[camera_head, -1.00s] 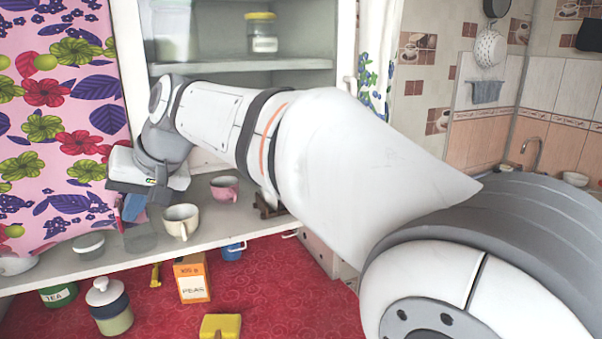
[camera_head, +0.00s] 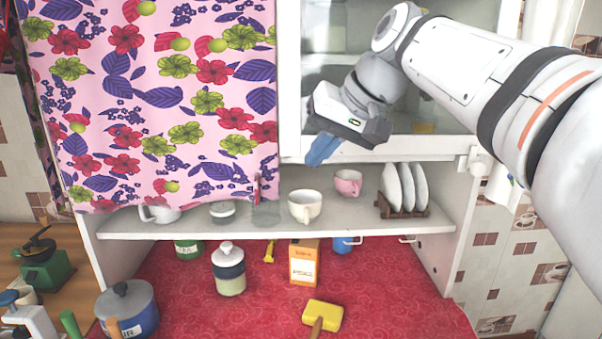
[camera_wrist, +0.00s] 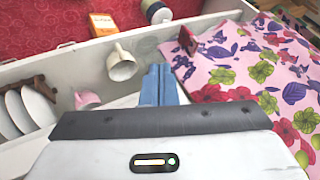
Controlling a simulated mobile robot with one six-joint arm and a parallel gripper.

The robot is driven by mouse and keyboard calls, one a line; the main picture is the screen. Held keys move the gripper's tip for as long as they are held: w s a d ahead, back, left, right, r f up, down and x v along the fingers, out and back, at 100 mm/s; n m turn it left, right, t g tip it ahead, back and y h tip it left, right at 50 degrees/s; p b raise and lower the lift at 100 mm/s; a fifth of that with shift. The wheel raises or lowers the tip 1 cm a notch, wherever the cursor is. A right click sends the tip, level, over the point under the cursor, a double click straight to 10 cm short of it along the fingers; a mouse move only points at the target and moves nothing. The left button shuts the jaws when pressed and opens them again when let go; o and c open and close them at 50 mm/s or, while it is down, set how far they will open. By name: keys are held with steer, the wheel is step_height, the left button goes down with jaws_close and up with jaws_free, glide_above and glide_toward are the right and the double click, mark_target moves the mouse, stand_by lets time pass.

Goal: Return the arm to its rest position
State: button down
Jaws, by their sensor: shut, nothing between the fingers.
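My gripper (camera_head: 322,149) is raised in front of the cupboard's upper glass front in the head view, above the shelf and its cups. Its blue fingers point down and to the left. In the wrist view the blue fingers (camera_wrist: 159,84) are together with nothing between them. My white arm comes in from the right edge of the head view and is bent at the wrist.
Below the gripper, the shelf (camera_head: 370,222) holds a cream cup (camera_head: 305,206), a pink cup (camera_head: 348,183) and a plate rack (camera_head: 402,212). A floral curtain (camera_head: 160,110) hangs left. An orange box (camera_head: 304,264) and jars stand on the red cloth (camera_head: 265,318).

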steer(key=s+d+f+h, duration=0.2)
steer(key=s+d+f, duration=0.2)
steer(key=f, duration=0.6)
steer(key=s+d+f+m+g+h, duration=0.1)
steer(key=s+d+f, duration=0.3)
steer(key=f, duration=0.5)
steer(key=s+d+f+h, duration=0.3)
steer(key=s+f, duration=0.4)
steer(key=f, duration=0.3)
steer(key=shift+s+d+f+m, duration=0.3)
steer(key=shift+s+d+m, duration=0.1)
steer(key=shift+d, duration=0.5)
